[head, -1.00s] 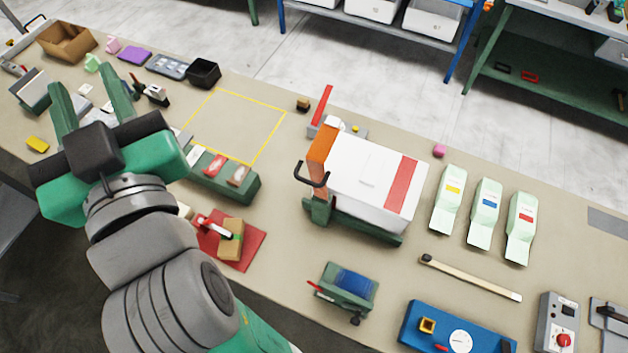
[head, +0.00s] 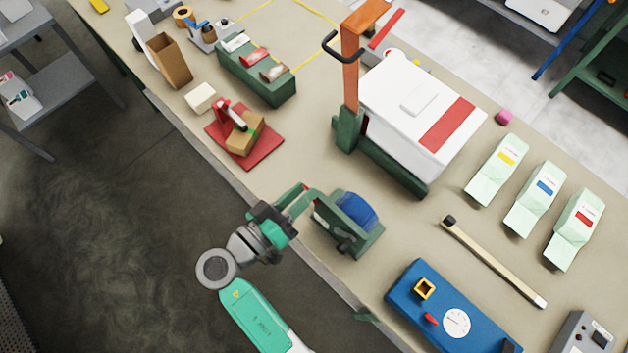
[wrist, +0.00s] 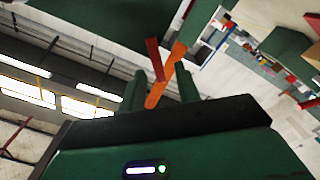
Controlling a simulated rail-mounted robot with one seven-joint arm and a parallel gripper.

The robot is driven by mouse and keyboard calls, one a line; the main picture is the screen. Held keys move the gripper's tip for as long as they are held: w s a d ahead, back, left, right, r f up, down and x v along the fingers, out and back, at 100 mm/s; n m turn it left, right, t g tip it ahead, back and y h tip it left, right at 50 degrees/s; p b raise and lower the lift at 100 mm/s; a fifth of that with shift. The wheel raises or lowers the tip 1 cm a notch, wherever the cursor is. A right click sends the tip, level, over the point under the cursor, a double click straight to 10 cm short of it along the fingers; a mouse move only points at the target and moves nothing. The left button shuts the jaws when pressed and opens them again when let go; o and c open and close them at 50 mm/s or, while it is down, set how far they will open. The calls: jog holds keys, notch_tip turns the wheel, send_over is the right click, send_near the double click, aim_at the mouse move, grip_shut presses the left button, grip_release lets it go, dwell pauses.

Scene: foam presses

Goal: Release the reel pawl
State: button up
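The reel is a green frame (head: 330,228) with a blue drum (head: 357,211) near the table's front edge. My gripper (head: 311,198) is at the frame's left end. In the wrist view, the two green fingers of my gripper (wrist: 161,82) stand apart. The red pawl lever (wrist: 153,58) shows between and just beyond them, tilted; contact with a finger cannot be told. The dark green surface (wrist: 100,18) at the wrist view's top seems to be the reel frame.
A white press box (head: 415,105) with an orange post (head: 351,75) stands behind the reel. A red mat (head: 218,140) with a brown block lies to the left. A blue panel (head: 400,290) lies to the right. Bare table separates these from the reel.

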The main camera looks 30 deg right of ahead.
jog(key=shift+x, duration=1.95)
grip_shut()
jog(key=m+b, duration=0.1)
jog(key=b, duration=0.1)
jog(key=m+b, duration=0.1)
jog(key=shift+s+d+r+b, duration=0.1)
jog(key=shift+s+r+b, duration=0.15)
jog(key=shift+b, duration=0.1)
grip_release()
send_near(306, 190)
jog(key=x, duration=0.4)
jog(key=shift+s+d, duration=0.2)
jog(key=shift+s, duration=0.1)
